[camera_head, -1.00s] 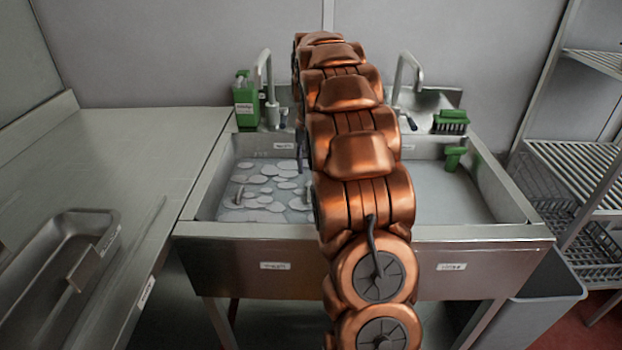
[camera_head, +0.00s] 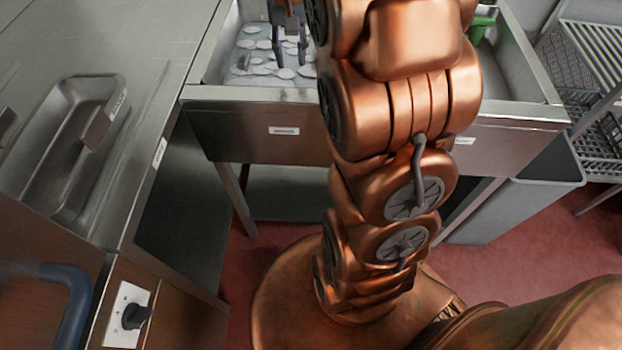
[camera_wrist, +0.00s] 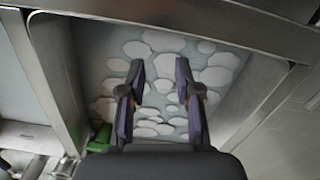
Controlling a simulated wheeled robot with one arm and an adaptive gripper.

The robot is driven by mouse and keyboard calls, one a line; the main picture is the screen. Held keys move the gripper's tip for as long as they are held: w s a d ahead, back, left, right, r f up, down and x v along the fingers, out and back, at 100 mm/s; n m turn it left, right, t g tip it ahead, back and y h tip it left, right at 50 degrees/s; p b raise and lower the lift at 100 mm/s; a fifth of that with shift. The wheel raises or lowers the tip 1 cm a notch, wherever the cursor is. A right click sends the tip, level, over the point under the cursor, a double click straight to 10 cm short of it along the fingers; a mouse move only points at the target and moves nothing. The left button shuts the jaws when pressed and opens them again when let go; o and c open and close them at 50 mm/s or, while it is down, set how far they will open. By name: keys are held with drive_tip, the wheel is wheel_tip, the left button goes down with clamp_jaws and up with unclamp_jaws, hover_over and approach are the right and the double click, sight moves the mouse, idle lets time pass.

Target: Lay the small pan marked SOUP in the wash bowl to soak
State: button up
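The wash bowl (camera_head: 205,68) is the left steel basin, with white foam patches on its water. It also shows in the wrist view (camera_wrist: 56,75). My gripper (camera_head: 290,48) points down over the foam, at the top of the head view. In the wrist view my gripper (camera_wrist: 159,88) has its two fingers apart, with only foam and water between them.
A second basin lies to the right, partly behind my arm. A grey bin (camera_head: 520,205) and wire shelves (camera_head: 590,65) stand at the right.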

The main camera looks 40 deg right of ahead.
drive_tip(key=s+a+f+n, duration=0.1)
drive_tip(key=s+a+n, duration=0.1)
drive_tip(key=s+a, duration=0.3)
drive_tip(key=s+a+f+n+g, duration=0.1)
drive_tip(key=s+a, duration=0.3)
drive_tip(key=s, duration=0.8)
drive_tip(key=s+a+f+n, duration=0.2)
drive_tip(key=s+a, duration=0.3)
drive_tip(key=s, duration=0.4)
drive_tip(key=shift+a+f+n, duration=0.3)
drive_tip(key=shift+f, duration=0.35)
wheel_tip(320, 180, up, 10)
drive_tip(key=p, duration=1)
drive_tip(key=shift+w+r, duration=0.15)
drive_tip(key=shift+w, duration=0.05)
idle(0.9)
drive_tip(key=shift+d, duration=0.15)
